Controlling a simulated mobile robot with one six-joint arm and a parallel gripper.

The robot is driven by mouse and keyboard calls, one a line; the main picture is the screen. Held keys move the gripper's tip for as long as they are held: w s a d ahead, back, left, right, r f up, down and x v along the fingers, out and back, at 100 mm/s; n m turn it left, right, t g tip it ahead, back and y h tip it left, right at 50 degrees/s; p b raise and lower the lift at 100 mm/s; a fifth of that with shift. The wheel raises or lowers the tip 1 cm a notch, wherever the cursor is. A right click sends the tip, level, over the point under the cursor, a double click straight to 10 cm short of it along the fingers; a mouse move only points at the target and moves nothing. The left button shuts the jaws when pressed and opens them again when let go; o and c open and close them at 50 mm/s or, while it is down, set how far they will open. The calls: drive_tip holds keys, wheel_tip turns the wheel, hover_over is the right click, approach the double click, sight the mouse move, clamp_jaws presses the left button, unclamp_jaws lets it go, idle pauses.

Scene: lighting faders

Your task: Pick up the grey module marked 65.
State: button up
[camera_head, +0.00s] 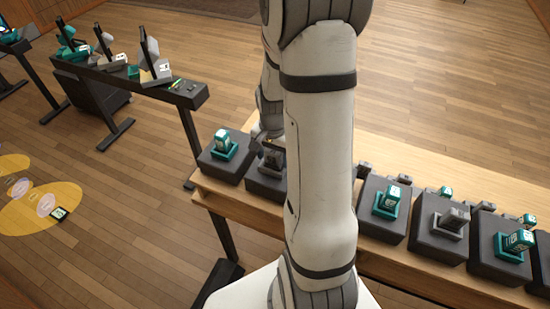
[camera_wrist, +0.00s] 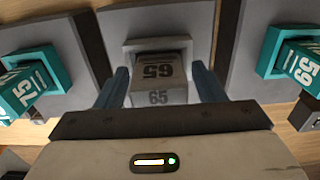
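The grey module marked 65 (camera_wrist: 158,72) sits in a grey socket on a dark block, centred in the wrist view. The number shows on its top and on its near face. My gripper (camera_wrist: 161,76) has one blue-grey finger on each side of the module. The fingers look open, with a narrow gap at the right finger; contact at the left finger is hard to tell. In the head view, the grey module (camera_head: 272,158) sits just left of my arm, and my gripper (camera_head: 268,138) is down at it, partly hidden by my arm.
Teal modules stand on both sides in the wrist view: one at left (camera_wrist: 22,88) and one marked 59 at right (camera_wrist: 300,66). The wooden table (camera_head: 420,272) holds several more blocks to the right. A dark bench (camera_head: 150,90) with more modules stands at back left.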

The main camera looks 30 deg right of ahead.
drive_tip(key=c, duration=0.9)
drive_tip(key=shift+r, duration=0.15)
